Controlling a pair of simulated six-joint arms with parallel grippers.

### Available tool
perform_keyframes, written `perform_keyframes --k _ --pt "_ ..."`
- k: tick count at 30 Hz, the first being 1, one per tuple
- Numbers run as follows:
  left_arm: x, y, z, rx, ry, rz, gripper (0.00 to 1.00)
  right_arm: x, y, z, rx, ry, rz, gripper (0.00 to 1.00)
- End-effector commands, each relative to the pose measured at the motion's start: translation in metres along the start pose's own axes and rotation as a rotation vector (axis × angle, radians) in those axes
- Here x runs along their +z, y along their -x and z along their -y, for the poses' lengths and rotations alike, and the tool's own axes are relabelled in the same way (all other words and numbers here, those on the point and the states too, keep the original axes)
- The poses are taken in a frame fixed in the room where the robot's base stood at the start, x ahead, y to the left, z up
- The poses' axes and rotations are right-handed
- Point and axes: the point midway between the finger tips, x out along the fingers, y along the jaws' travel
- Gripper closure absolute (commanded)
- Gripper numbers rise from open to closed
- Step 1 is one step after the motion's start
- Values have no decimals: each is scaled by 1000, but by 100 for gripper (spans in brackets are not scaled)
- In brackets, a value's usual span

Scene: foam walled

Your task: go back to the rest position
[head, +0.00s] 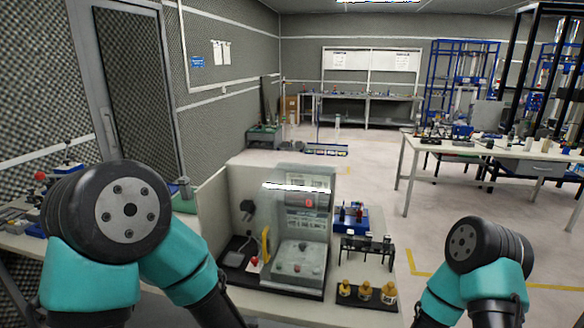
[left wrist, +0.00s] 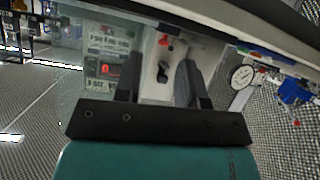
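My left arm comes in from the left in the head view, and its dark lower link leaves the picture at the bottom. Its fingertips do not show there. In the left wrist view my left gripper (left wrist: 164,84) has its two dark fingers wide apart, with nothing held between them. Behind the fingers a pale panel with a black switch (left wrist: 162,73) and a red part shows. My right arm is at the lower right of the head view, bent down. Its gripper is out of the picture.
A bench-top machine (head: 298,262) with a clear shield and a yellow handle (head: 266,245) stands between my arms. Beside it are a blue tray (head: 350,219), a black rack (head: 366,248) and brass-coloured parts (head: 388,292). A white table (head: 500,152) stands farther right. Open floor lies beyond the bench.

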Motion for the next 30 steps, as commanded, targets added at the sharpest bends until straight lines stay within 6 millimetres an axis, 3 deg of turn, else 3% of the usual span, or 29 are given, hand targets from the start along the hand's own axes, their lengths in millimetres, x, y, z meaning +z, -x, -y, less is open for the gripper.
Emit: perform_keyframes --k 3,8,15,18,23,30 --pt "48 -17 26 13 47 174 63 0 0 0 0 0 0 53" --pt "111 -26 55 37 120 406 63 0 0 0 0 0 0 53" --pt "206 -12 94 66 249 756 63 0 0 0 0 0 0 53" --pt "238 1 106 77 298 880 63 0 0 0 0 0 0 53" --pt "265 14 115 89 341 993 63 0 0 0 0 0 0 53" --pt "269 17 116 92 347 1012 63 0 0 0 0 0 0 53"
